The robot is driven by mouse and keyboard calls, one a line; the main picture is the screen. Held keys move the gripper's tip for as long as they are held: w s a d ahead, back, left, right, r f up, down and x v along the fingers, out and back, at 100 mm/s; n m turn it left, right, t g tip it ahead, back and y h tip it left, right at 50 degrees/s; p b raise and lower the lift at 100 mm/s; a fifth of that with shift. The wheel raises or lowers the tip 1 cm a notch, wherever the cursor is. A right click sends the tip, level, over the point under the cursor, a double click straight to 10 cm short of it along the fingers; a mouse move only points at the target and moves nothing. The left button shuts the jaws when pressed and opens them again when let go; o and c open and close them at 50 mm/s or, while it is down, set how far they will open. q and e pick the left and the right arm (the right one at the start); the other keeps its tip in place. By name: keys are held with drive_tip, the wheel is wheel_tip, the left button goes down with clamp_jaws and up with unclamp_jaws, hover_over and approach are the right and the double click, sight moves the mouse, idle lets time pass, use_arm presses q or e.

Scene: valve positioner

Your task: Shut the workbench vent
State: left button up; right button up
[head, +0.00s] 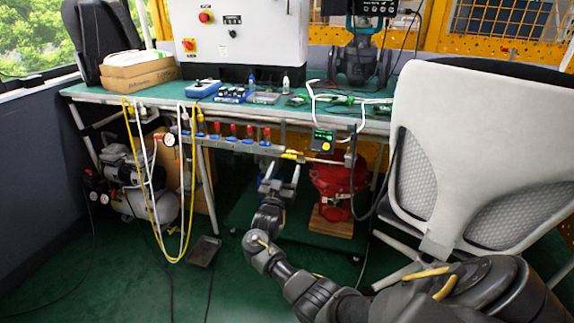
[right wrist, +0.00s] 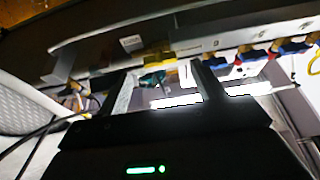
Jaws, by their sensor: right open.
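A pipe manifold (head: 235,143) runs under the front edge of the green workbench (head: 140,90), with several blue- and red-handled valves along it. A yellow valve handle (head: 291,154) sits at its right end; no label lets me tell for sure that it is the vent. My right gripper (head: 280,176) is just below that end, pointing up at it, fingers apart and empty. In the right wrist view, the yellow handle (right wrist: 155,61) shows beyond the gripper (right wrist: 165,84), roughly between the fingertips; contact cannot be told. My left gripper is out of view.
A red valve body (head: 338,180) on a wooden block stands right of my gripper, with a small green-lit display (head: 323,141) above. A white chair (head: 455,150) fills the right side. Yellow and white hoses (head: 155,200) hang at left beside a compressor.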

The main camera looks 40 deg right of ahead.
sight(289, 156)
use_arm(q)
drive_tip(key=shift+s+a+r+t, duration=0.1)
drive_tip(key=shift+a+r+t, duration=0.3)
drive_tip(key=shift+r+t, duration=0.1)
use_arm(e)
drive_tip(key=shift+x, duration=1.85)
